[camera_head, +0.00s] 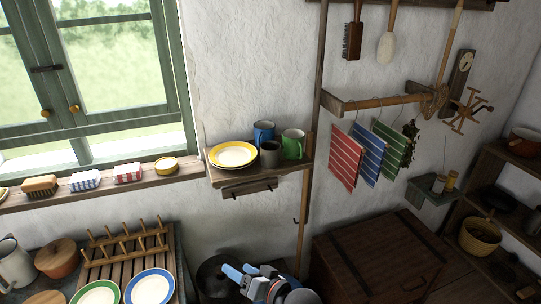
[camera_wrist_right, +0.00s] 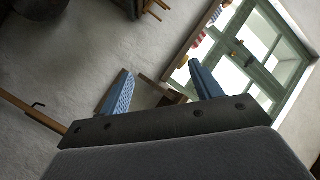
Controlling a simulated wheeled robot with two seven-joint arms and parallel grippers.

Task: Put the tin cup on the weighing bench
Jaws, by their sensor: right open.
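A dark grey cup, which looks like the tin cup (camera_head: 270,154), stands upright on a small wooden wall shelf (camera_head: 290,171), in front of a blue mug (camera_head: 263,133) and beside a green mug (camera_head: 293,145). My right gripper (camera_head: 243,272) is below the shelf at the bottom of the head view, open and empty, apart from the cup. Its two blue fingers (camera_wrist_right: 160,86) are spread in the right wrist view. No surface is clearly recognisable as the weighing bench; a small grey-green ledge (camera_head: 430,192) at the right holds brass-coloured pieces. My left gripper is not in view.
Yellow-rimmed plates (camera_head: 233,155) sit left of the cup on the shelf. A wooden post (camera_head: 303,215) stands at its right. A wooden chest (camera_head: 370,255) and hanging cloths (camera_head: 368,153) are further right. A plate rack (camera_head: 125,245) is lower left.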

